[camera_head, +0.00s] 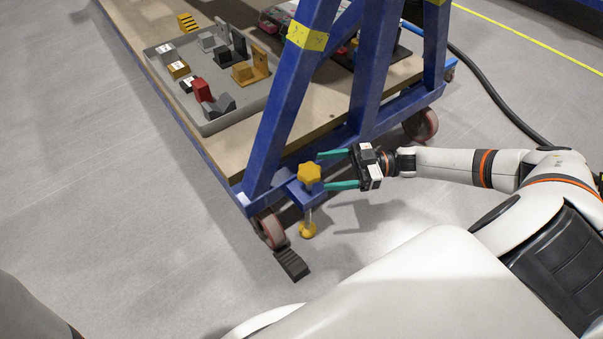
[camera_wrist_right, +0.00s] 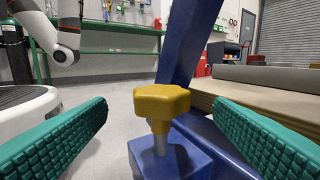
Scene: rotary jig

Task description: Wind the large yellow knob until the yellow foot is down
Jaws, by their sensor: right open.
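The large yellow knob (camera_head: 309,175) has a lobed rim and sits on top of a blue bracket (camera_head: 300,196) at the near corner of the blue frame. The yellow foot (camera_head: 308,230) hangs on a metal rod below that bracket; I cannot tell whether it touches the floor. My right gripper (camera_head: 323,171) is open beside the knob, its green fingers pointing at it. In the right wrist view the knob (camera_wrist_right: 162,103) stands upright between and beyond the fingertips, apart from both. My left gripper is not in view.
Blue frame posts (camera_head: 290,103) rise close behind the knob. A caster wheel (camera_head: 270,230) and a black pedal (camera_head: 291,265) are beside the foot. A grey tray (camera_head: 213,126) with several blocks lies on the wooden deck (camera_head: 225,160). The floor left is clear.

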